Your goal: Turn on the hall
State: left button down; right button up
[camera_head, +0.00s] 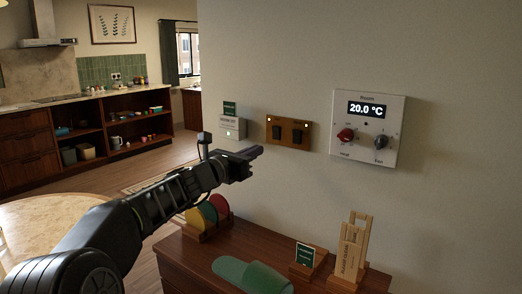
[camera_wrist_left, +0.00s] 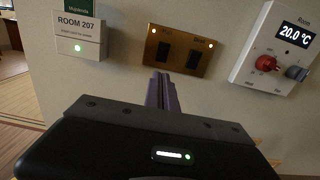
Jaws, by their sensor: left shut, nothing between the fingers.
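A brass switch plate (camera_head: 287,134) with two dark rockers is fixed to the wall; it also shows in the left wrist view (camera_wrist_left: 180,52). A small light glows at each upper corner of the plate. My left gripper (camera_head: 256,152) is shut and empty, a little left of and below the plate in the head view. In the left wrist view its closed fingers (camera_wrist_left: 160,90) point up toward the plate's lower edge, below the left rocker. Whether they touch the plate cannot be told. My right gripper is in neither view.
A white thermostat panel (camera_head: 366,150) reading 20.0 °C, with red and dark knobs, is right of the plate. A ROOM 207 card box (camera_head: 232,128) with a lit light is left.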

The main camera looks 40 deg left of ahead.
pick_arm(q)
jog(key=s, duration=0.6)
jog(key=shift+s+f+b, duration=0.2)
jog(key=shift+s+b, duration=0.05)
jog(key=shift+b, duration=0.1)
